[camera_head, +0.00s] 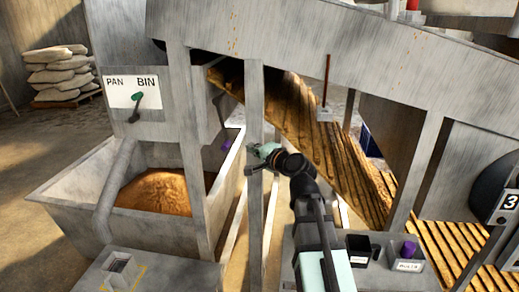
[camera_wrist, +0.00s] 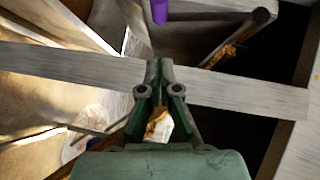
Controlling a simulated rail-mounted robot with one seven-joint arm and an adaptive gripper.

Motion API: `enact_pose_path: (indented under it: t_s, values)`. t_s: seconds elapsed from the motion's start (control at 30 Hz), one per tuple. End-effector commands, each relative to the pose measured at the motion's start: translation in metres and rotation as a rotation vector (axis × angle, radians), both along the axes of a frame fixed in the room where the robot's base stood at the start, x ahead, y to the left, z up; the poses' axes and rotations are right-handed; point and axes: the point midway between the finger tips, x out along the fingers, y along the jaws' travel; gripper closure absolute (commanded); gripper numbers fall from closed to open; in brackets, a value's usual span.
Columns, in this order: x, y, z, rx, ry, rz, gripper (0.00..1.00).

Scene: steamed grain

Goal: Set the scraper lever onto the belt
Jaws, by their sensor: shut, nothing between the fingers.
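A dark lever with a purple grip (camera_head: 227,146) hangs from the grey housing beside the belt; I take it to be the scraper lever. Its purple grip also shows at the top edge of the wrist view (camera_wrist: 159,10), beyond my fingertips. The belt (camera_head: 300,115) is a sloping run of wooden slats under the grey frame. My gripper (camera_head: 256,151) is right of the purple grip and apart from it, by a grey upright post. In the wrist view my gripper's fingers (camera_wrist: 157,68) are together, with nothing held, over a grey bar.
The grey upright post (camera_head: 254,195) stands close to my gripper. A bin with brown grain (camera_head: 160,190) is at left, below a PAN/BIN plate (camera_head: 122,92) with a green-knobbed lever (camera_head: 138,98). A box with a purple knob (camera_head: 409,248) is at lower right.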

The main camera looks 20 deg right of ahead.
Motion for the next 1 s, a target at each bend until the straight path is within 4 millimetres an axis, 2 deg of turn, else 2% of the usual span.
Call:
enact_pose_path:
  t_s: [0.03, 0.2, 0.3, 0.5, 1.0]
  values:
    - [0.013, 0.003, 0.002, 0.001, 0.002, 0.002, 1.0]
    - [0.039, 0.016, -0.003, 0.0, 0.001, 0.002, 1.0]
    - [0.042, 0.03, -0.006, 0.0, 0.001, 0.002, 1.0]
    - [0.049, 0.044, -0.011, 0.001, 0.001, 0.001, 1.0]
    - [0.05, 0.048, -0.013, 0.002, -0.001, -0.001, 1.0]
